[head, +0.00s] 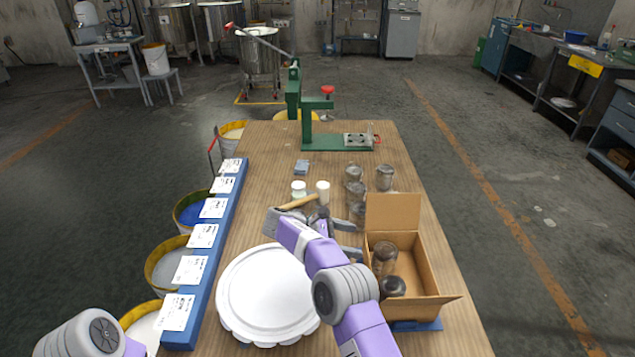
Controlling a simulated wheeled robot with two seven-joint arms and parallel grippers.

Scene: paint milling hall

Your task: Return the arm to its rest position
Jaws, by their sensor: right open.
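My right arm (337,283) is purple and grey and reaches forward over the wooden table from the bottom edge. My right gripper (356,240) is open, with its two grey fingers pointing right, just left of the cardboard box (420,270). Nothing shows between the fingers. My left arm (80,338) shows only as a link in the bottom left corner; its gripper is out of view. My right forearm hides part of the table between the white round lid (262,290) and the box.
Glass jars (384,178) stand behind the gripper, and two lie in the open box. A wooden-handled brush (298,202) and two small white pots (299,188) are close by. A green press (330,138) stands at the far end. Paint buckets (168,262) line the left side.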

